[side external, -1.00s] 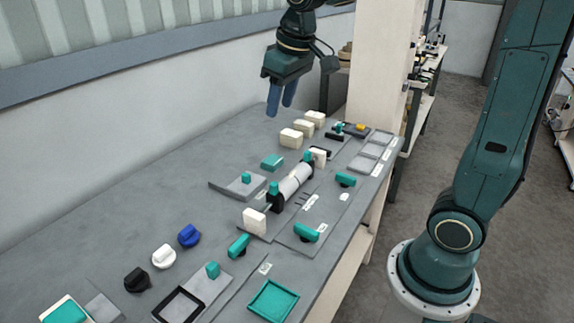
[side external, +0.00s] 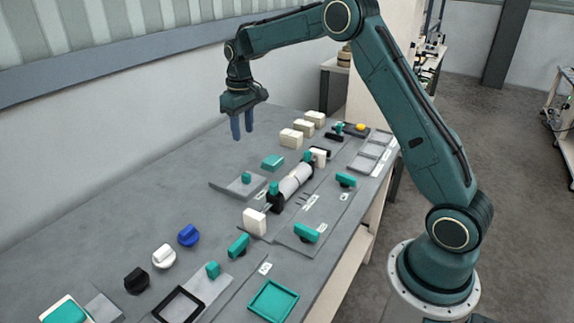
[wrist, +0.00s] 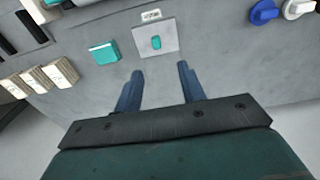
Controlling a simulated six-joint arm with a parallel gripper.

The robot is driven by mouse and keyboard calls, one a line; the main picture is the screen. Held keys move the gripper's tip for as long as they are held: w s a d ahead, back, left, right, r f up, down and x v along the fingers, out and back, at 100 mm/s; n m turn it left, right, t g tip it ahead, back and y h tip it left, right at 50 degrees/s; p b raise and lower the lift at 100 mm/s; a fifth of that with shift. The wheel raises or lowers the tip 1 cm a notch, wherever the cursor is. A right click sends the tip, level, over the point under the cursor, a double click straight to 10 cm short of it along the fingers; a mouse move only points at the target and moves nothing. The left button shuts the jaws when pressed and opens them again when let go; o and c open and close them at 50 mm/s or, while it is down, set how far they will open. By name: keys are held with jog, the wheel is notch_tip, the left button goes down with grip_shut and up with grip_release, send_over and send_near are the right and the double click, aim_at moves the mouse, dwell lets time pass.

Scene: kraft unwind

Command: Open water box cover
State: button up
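No label is readable, so I cannot tell for certain which part is the water box cover. A flat grey plate (side external: 226,183) with a small upright teal knob (side external: 246,177) lies on the table left of the white roller. The same plate (wrist: 170,31) and knob (wrist: 156,43) show in the wrist view, just beyond my fingertips, below a small white label. Another grey plate (side external: 208,287) with a teal knob (side external: 212,269) lies nearer, by a black frame. My gripper (side external: 242,134) is open and empty, fingers down, above the back of the table; its fingers (wrist: 160,72) stand apart.
A teal block (side external: 272,162) lies beside the far plate, with cream blocks (side external: 291,138) behind it. The white roller (side external: 294,181) sits on black supports at mid-table. Blue (side external: 189,235), white and black knobs and a teal tray (side external: 273,301) are nearer. The wall-side table is clear.

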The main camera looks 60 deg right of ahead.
aim_at(246, 174)
jog(key=shift+w+d+f, duration=0.2)
jog(key=shift+w+f, duration=0.05)
jog(key=shift+f, duration=0.25)
jog(key=shift+w+d+f, duration=0.2)
jog(key=shift+w+f, duration=0.05)
jog(key=shift+f, duration=0.3)
jog(key=shift+w+d+f, duration=0.2)
jog(key=shift+w+f, duration=0.05)
jog(key=shift+f, duration=0.25)
jog(key=shift+f, duration=0.15)
notch_tip(246, 174, down, 14)
jog(key=shift+r, duration=0.25)
grip_shut()
